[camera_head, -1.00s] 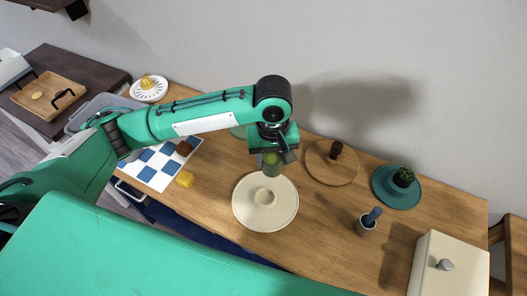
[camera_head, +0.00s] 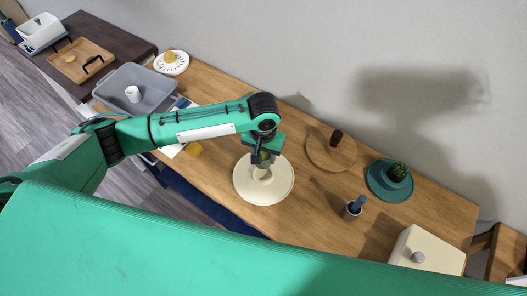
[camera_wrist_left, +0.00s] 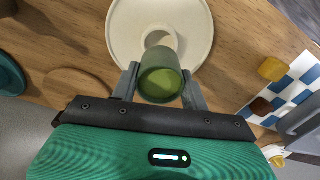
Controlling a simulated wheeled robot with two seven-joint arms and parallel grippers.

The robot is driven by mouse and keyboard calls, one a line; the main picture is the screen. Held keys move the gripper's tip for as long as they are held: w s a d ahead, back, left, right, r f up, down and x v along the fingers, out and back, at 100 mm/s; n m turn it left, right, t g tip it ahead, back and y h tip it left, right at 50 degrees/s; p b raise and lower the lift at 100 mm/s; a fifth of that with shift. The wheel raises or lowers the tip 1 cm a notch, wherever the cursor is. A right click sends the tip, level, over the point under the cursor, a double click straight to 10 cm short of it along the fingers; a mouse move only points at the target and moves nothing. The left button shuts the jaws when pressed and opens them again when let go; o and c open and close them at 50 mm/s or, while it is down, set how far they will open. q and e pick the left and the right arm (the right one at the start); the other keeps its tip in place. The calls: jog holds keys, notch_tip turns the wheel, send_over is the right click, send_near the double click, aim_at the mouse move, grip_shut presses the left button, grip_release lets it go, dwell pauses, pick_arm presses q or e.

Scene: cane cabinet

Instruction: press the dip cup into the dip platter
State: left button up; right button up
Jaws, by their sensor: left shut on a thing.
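The dip cup (camera_head: 264,159) is green and hangs in my left gripper (camera_head: 262,157) over the far part of the cream round dip platter (camera_head: 264,195). In the left wrist view, the cup (camera_wrist_left: 160,80) sits between the two grey fingers of my left gripper (camera_wrist_left: 160,88), which is shut on it. The platter (camera_wrist_left: 195,28) has a raised ring in its middle (camera_wrist_left: 159,37). The cup overlaps the near edge of that ring in the wrist view. I cannot tell whether they touch. My right gripper is not in view.
A round wooden board (camera_head: 328,155), a teal dish with a plant (camera_head: 388,190) and a small pot with a blue handle (camera_head: 353,208) stand to the right. A cream box (camera_head: 428,251) is at the right end. A grey bin (camera_head: 160,92) and yellow block (camera_head: 193,149) are left.

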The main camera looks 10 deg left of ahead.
aim_at(264, 164)
pick_arm(q)
jog(key=shift+r, duration=0.1)
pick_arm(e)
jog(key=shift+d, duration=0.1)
pick_arm(q)
jog(key=shift+r+p, duration=0.1)
jog(key=shift+p, duration=0.65)
notch_tip(264, 164, down, 4)
jog(key=shift+f+b, duration=0.2)
jog(key=shift+b, duration=0.65)
jog(key=shift+f, duration=0.85)
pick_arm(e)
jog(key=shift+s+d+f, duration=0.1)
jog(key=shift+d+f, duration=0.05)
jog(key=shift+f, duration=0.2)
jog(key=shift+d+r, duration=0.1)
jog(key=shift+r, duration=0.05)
